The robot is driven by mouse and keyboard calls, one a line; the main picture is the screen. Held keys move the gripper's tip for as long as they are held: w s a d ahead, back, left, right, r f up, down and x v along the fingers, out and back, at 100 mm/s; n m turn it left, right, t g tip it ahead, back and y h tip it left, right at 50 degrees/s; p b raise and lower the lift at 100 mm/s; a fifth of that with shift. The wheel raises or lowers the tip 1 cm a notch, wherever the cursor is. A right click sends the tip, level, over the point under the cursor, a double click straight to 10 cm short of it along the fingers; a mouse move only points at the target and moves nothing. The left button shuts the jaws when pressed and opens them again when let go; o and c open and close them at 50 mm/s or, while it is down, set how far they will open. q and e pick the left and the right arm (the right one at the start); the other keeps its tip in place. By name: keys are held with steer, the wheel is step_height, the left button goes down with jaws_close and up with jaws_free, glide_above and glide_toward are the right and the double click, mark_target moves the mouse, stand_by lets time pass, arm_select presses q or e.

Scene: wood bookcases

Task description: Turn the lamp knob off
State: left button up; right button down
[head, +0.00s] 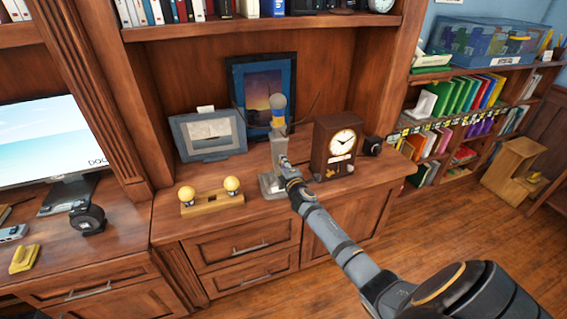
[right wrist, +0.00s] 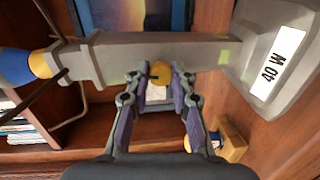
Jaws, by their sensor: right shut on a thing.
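The lamp (head: 278,143) is a grey upright post with a rounded top and thin bent arms, standing on the wooden counter. In the right wrist view the lamp post (right wrist: 203,54) lies sideways, with a blue and yellow band at its top end and a "40 W" label on its base. The small yellow-brown lamp knob (right wrist: 160,71) sits midway along the post. My right gripper (right wrist: 159,80) is shut on the knob, its fingertips at either side of it. In the head view the right gripper (head: 286,164) hides the knob. My left gripper is not in view.
A wooden clock (head: 335,148) stands right of the lamp. A framed picture (head: 262,84) leans behind it and a grey-blue frame (head: 208,136) stands left. A wooden block with two yellow balls (head: 211,197) lies front left. The counter's front edge is beneath my arm.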

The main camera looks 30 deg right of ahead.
steer(key=shift+f+n, duration=0.1)
steer(key=shift+n, duration=0.9)
steer(key=c, duration=1.1)
jaws_free()
steer(key=shift+c, duration=0.2)
steer(key=v, duration=1.2)
